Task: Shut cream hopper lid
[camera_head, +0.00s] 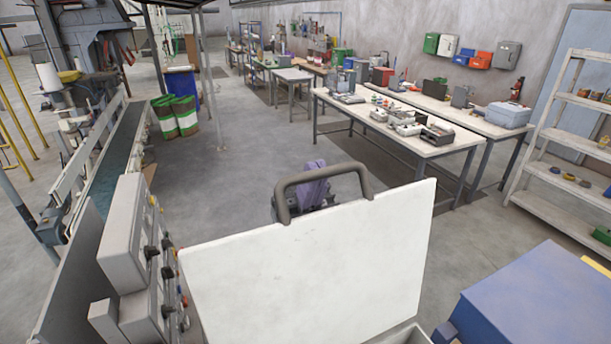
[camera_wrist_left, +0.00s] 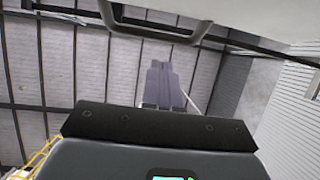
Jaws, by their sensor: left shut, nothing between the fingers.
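The cream hopper lid (camera_head: 310,270) stands raised, its broad flat face filling the lower middle of the head view. A thick grey handle (camera_head: 322,180) is fixed at its top edge. A strip of the hopper rim (camera_head: 408,336) shows below the lid at the bottom. My left gripper (camera_head: 314,186) is behind the lid, seen through the handle loop, with purple-grey fingers shut and empty. In the left wrist view the shut fingers (camera_wrist_left: 166,85) point towards the handle (camera_wrist_left: 150,32) and the lid's pale surface (camera_wrist_left: 255,20). I cannot tell whether they touch. My right gripper is not in view.
A grey control box (camera_head: 128,232) with knobs stands close left of the lid. A blue machine cover (camera_head: 540,300) is at the lower right. A conveyor (camera_head: 108,165) runs at the left. Workbenches (camera_head: 400,140) stand farther back. Open floor lies behind the lid.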

